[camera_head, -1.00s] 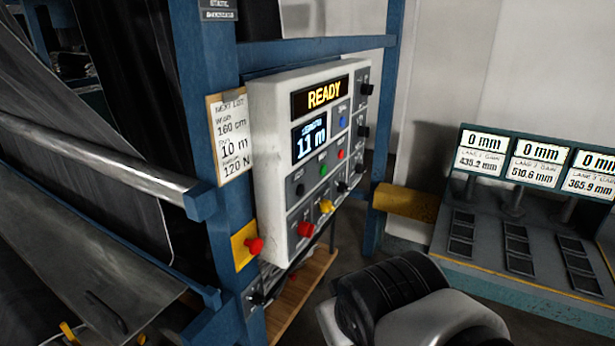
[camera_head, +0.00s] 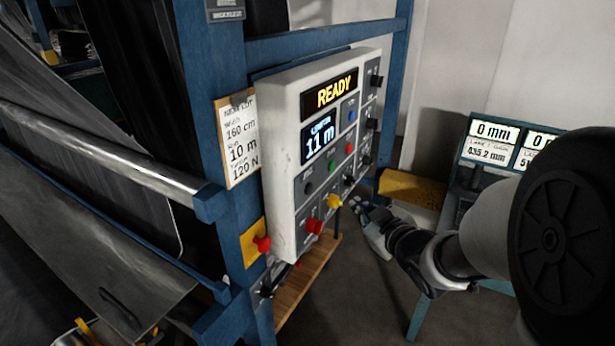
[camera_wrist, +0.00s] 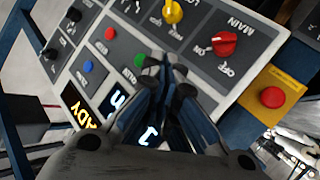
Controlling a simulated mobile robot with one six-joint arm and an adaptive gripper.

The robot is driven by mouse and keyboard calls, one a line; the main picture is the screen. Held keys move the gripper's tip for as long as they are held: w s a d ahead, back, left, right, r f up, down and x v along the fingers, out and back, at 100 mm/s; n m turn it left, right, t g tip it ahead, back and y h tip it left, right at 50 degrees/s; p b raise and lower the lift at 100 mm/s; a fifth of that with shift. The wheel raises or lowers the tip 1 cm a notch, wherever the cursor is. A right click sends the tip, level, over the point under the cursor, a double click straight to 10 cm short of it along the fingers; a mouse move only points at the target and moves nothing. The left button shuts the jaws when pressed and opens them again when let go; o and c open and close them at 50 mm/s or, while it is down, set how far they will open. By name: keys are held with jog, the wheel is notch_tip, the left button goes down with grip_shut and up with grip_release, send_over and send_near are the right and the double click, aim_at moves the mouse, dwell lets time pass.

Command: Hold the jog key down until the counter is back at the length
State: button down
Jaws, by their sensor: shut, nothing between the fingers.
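The white control panel (camera_head: 285,155) is fixed to the blue frame. Its counter display (camera_head: 319,137) reads 11 m, and the display above it (camera_head: 337,91) reads READY. A dark round key (camera_head: 309,188) sits left of the green button (camera_head: 332,166); its label is too small to read, so I cannot tell whether it is the jog key. My gripper (camera_head: 359,204) is shut and empty at the panel's lower right. In the wrist view my gripper (camera_wrist: 178,76) points at the panel beside the green button (camera_wrist: 141,61), covering part of the keys and counter.
A card (camera_head: 238,140) beside the panel lists 160 cm, 10 m and 120 N. A gauge bench (camera_head: 475,165) stands at right.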

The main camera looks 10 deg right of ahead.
aim_at(309, 189)
jog(key=shift+a, duration=0.1)
jog(key=w+a+b, duration=0.2)
jog(key=w+a, duration=0.3)
jog(key=a, duration=0.2)
dwell(0.5)
jog(key=shift+w, duration=0.15)
dwell(1.2)
jog(key=shift+w+a+b, duration=0.15)
jog(key=shift+a+b, duration=0.2)
jog(key=shift+b, duration=0.15)
jog(key=shift+w+a+b, duration=0.3)
jog(key=shift+a, duration=0.05)
dwell(1.3)
jog(key=shift+d, duration=0.1)
jog(key=shift+s+d, duration=0.5)
jog(key=shift+d, duration=0.1)
